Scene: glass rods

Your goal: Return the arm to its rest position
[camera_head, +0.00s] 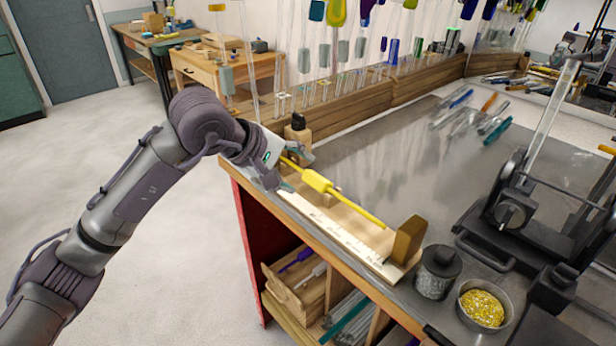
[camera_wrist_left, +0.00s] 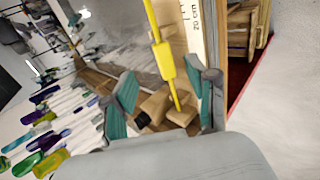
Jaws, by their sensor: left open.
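My left arm (camera_head: 150,185) reaches in from the left in the head view. My left gripper (camera_head: 294,172) is open at the table's near left corner. A yellow rod (camera_head: 350,206) with a thicker sleeve lies along a wooden measuring rest (camera_head: 375,262) with a white scale and an upright end block. In the left wrist view, the yellow rod (camera_wrist_left: 164,60) appears between the two spread teal-padded fingers of the gripper (camera_wrist_left: 162,88), with gaps on both sides. Its far end in the head view is partly hidden by the gripper. My right gripper is not in view.
A dark jar (camera_head: 438,270) and a bowl of yellow bits (camera_head: 482,306) stand near the rest. A black machine (camera_head: 510,205) is at the right. Several rods lie farther back. Racks of hanging glass (camera_head: 340,45) line the back. The floor (camera_head: 180,270) at left is clear.

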